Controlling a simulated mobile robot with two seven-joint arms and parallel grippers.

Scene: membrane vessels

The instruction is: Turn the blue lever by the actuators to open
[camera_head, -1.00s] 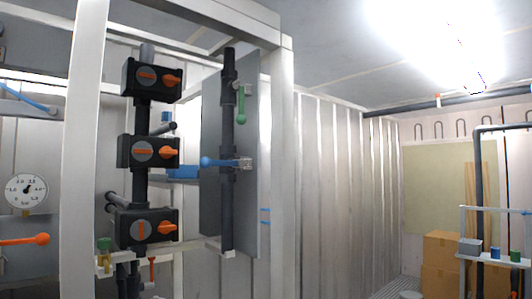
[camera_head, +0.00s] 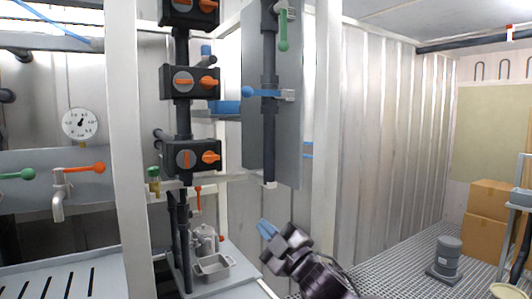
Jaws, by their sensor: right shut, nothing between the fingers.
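The blue lever (camera_head: 262,93) has a round ball at its left end. It lies level across a dark vertical pipe (camera_head: 269,140) on a grey panel, to the right of the actuators. The actuators are black boxes with orange knobs, stacked on another dark pipe: a top one (camera_head: 173,14), a middle one (camera_head: 174,94) and a lower one (camera_head: 176,167). My right gripper (camera_head: 266,228) is low in the middle, its blue fingers shut and empty. It is well below the blue lever and apart from it. My left gripper is not in view.
A green lever (camera_head: 283,38) hangs above the blue one. A white post (camera_head: 326,120) stands right of the panel and another (camera_head: 127,150) left of the actuators. A metal tray (camera_head: 213,266) sits below. Cardboard boxes (camera_head: 486,238) and a grey canister (camera_head: 447,256) stand right on the grating.

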